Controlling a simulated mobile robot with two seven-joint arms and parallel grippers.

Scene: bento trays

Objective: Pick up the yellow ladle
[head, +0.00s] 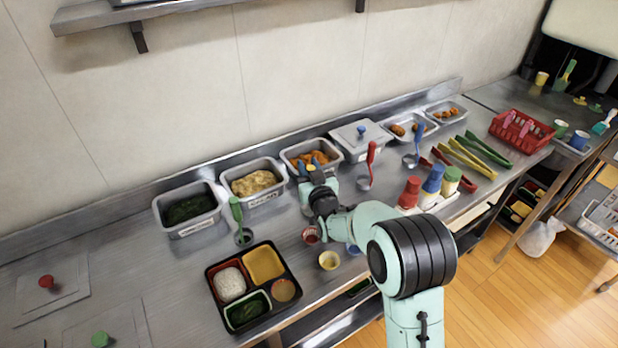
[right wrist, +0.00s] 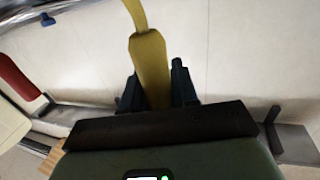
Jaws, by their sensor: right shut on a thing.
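The yellow ladle's handle (right wrist: 150,62) runs up from between the fingers of my right gripper (right wrist: 155,82) in the right wrist view. The gripper is shut on that handle. In the head view my right gripper (head: 309,172) is at the front of the pan of orange food (head: 325,149), with a small bit of yellow at its fingers. The ladle's bowl cannot be made out, and my arm hides part of the counter there. My left gripper is not in view.
A green ladle (head: 237,215) and a red ladle (head: 371,160) stand on either side. The bento tray (head: 213,285) lies at the front. Red, blue and green-topped bottles (head: 432,182) stand right of my arm. A lidded pan (head: 348,134) is behind.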

